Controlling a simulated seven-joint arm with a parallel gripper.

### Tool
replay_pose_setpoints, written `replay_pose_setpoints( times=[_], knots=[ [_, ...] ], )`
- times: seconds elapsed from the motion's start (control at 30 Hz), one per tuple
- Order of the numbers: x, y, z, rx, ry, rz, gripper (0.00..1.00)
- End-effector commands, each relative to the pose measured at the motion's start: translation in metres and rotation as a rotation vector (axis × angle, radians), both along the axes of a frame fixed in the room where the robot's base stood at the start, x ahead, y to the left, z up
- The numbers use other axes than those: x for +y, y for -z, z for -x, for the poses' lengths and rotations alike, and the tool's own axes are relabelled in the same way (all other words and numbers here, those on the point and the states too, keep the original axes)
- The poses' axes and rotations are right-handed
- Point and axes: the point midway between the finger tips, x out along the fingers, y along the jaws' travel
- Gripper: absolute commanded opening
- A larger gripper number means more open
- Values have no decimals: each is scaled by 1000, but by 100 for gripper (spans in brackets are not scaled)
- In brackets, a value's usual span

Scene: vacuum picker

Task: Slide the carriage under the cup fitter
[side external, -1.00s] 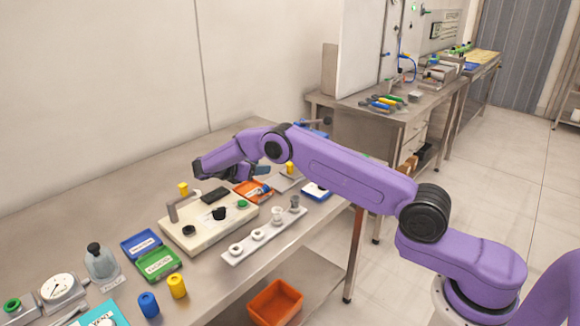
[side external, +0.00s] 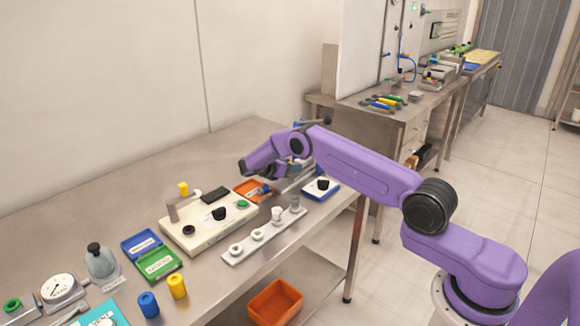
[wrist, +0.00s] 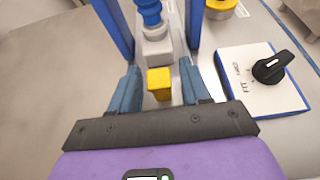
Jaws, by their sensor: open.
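In the wrist view, the carriage is a grey block (wrist: 157,50) on a pale track with a yellow block-shaped handle (wrist: 159,83) at its near end. A blue ribbed cup (wrist: 150,13) stands over the grey block. Two blue posts, which look like the cup fitter's frame (wrist: 113,25), rise on either side of the track. My gripper (wrist: 159,80) is open, with its blue-grey fingers on either side of the yellow handle and gaps showing between. In the side view my arm hides most of the fitter and carriage.
A white panel with a black knob (wrist: 270,68) lies right of the track. The side view shows an orange tray (side external: 243,184), a cream fixture (side external: 185,238) and a white strip holding several cups (side external: 238,256). The back-left table top is clear.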

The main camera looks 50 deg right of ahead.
Motion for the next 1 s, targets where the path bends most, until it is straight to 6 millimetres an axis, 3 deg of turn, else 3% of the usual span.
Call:
replay_pose_setpoints(
  times=[0.33,0.5,0.67,0.9,1.0],
  knots=[
    [-4,1,0,0,-1,-1,47],
    [-4,1,0,0,0,-1,0],
    [-5,1,0,0,1,0,0],
    [-35,2,0,0,2,0,0],
    [-39,2,0,1,-1,1,0]
  ],
)
